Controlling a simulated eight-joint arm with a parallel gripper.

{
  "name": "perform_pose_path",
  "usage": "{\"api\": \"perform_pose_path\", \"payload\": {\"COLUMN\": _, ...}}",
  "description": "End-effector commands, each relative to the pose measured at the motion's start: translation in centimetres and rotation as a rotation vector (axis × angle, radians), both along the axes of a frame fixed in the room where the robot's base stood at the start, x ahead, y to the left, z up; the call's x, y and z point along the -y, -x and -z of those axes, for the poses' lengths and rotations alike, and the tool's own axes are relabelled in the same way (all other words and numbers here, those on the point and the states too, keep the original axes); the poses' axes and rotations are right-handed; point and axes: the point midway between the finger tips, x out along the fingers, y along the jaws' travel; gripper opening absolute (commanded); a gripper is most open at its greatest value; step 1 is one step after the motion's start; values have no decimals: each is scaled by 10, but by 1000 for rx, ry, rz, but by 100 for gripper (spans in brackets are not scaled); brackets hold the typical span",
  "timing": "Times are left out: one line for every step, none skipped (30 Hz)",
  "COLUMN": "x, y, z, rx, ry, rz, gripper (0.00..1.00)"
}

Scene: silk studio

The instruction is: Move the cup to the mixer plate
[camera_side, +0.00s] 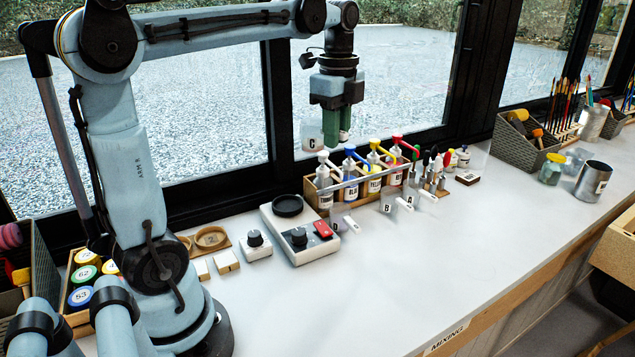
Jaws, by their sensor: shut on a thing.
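My gripper (337,138) is shut, with green fingers pointing down, raised above the bottle rack. A small translucent cup marked C (312,136) is held at its left side, in the air and about upright. The fingers hide where they grip it, probably its handle. The mixer (310,240) is a pale box on the bench with a dark knob and a red switch. Its round black plate (287,205) is at the back left of the box and looks empty. The cup is well above the plate and to its right.
A wooden rack of labelled bottles (360,180) stands below my gripper. Cups marked A (406,203), B (386,204) and D (335,226) are in front of it. A small knob box (256,245) sits left of the mixer. The front of the bench is clear.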

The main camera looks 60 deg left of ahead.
Motion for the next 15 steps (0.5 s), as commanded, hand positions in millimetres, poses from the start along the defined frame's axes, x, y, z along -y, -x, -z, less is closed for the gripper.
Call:
{"api": "perform_pose_path", "payload": {"x": -5, "y": 11, "z": 2, "rx": 0, "ry": 0, "rz": -27, "gripper": 0}}
{"api": "perform_pose_path", "payload": {"x": -7, "y": 17, "z": 3, "rx": 0, "ry": 0, "rz": -40, "gripper": 0}}
{"api": "perform_pose_path", "payload": {"x": -9, "y": 24, "z": 4, "rx": 0, "ry": 0, "rz": -57, "gripper": 0}}
{"api": "perform_pose_path", "payload": {"x": -11, "y": 29, "z": 5, "rx": 0, "ry": 0, "rz": -71, "gripper": 0}}
{"api": "perform_pose_path", "payload": {"x": -12, "y": 34, "z": 6, "rx": 0, "ry": 0, "rz": -84, "gripper": 0}}
{"api": "perform_pose_path", "payload": {"x": -13, "y": 34, "z": 12, "rx": 0, "ry": 0, "rz": -87, "gripper": 0}}
{"api": "perform_pose_path", "payload": {"x": -12, "y": 33, "z": 18, "rx": 0, "ry": 0, "rz": -84, "gripper": 0}}
{"api": "perform_pose_path", "payload": {"x": -12, "y": 33, "z": 23, "rx": 0, "ry": 0, "rz": -83, "gripper": 0}}
{"api": "perform_pose_path", "payload": {"x": -12, "y": 33, "z": 30, "rx": 0, "ry": 0, "rz": -82, "gripper": 0}}
{"api": "perform_pose_path", "payload": {"x": -12, "y": 33, "z": 35, "rx": 0, "ry": 0, "rz": -82, "gripper": 0}}
{"api": "perform_pose_path", "payload": {"x": -12, "y": 33, "z": 41, "rx": 0, "ry": 0, "rz": -82, "gripper": 0}}
{"api": "perform_pose_path", "payload": {"x": -12, "y": 32, "z": 49, "rx": 0, "ry": 0, "rz": -82, "gripper": 0}}
{"api": "perform_pose_path", "payload": {"x": -12, "y": 32, "z": 55, "rx": 0, "ry": 0, "rz": -81, "gripper": 0}}
{"api": "perform_pose_path", "payload": {"x": -12, "y": 33, "z": 60, "rx": 0, "ry": 0, "rz": -81, "gripper": 0}}
{"api": "perform_pose_path", "payload": {"x": -12, "y": 33, "z": 68, "rx": 0, "ry": 0, "rz": -81, "gripper": 0}}
